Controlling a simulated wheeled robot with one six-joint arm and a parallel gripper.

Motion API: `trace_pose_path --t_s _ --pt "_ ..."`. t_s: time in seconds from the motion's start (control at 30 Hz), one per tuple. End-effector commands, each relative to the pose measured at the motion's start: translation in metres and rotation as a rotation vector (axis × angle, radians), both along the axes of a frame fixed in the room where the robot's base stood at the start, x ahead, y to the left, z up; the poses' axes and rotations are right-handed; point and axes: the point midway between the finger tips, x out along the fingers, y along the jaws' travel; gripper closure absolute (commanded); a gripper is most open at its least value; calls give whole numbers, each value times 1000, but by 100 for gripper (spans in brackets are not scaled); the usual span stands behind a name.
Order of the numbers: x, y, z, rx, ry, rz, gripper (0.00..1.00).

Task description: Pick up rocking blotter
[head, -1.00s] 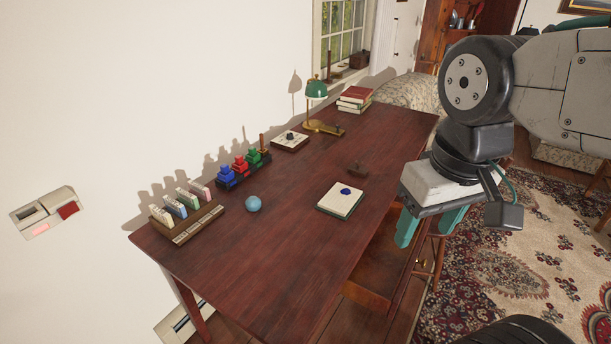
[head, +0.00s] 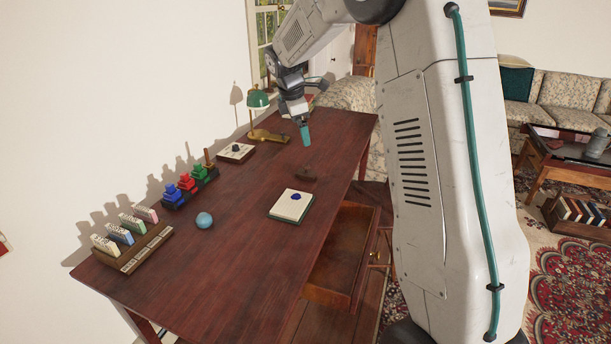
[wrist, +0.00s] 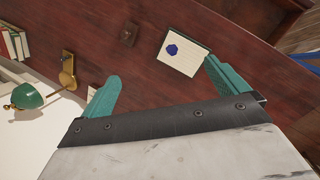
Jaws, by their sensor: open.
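A small dark brown wooden piece with a raised top, which looks like the rocking blotter (head: 305,175), lies on the red-brown desk (head: 235,255), behind the cream pad with a blue blob (head: 290,206). In the wrist view the blotter (wrist: 128,34) is near the top, left of the pad (wrist: 184,52). My gripper (head: 305,136) is over the far part of the desk, above and apart from the blotter. In the wrist view my gripper (wrist: 163,86) has its two teal fingers wide apart, with nothing between them.
A green desk lamp (head: 258,100) stands close to my gripper at the back. A drawer (head: 340,255) stands open at right.

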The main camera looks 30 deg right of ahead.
Motion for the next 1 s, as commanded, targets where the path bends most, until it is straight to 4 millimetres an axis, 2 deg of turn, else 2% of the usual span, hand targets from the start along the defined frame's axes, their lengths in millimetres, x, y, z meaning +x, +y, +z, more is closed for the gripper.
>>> trace_pose_path --t_s 0.03,0.1,0.2,0.3,0.4,0.6,1.0 --pt "22 -12 -24 -21 26 64 1" --pt "50 -28 -53 -53 56 171 1" --pt "84 -49 -95 -95 99 312 1" --pt "109 -67 -133 -132 137 435 1" --pt "125 -80 -164 -158 168 527 1" --pt "139 -93 -195 -184 198 618 1" --pt "146 -105 -233 -184 200 626 1"
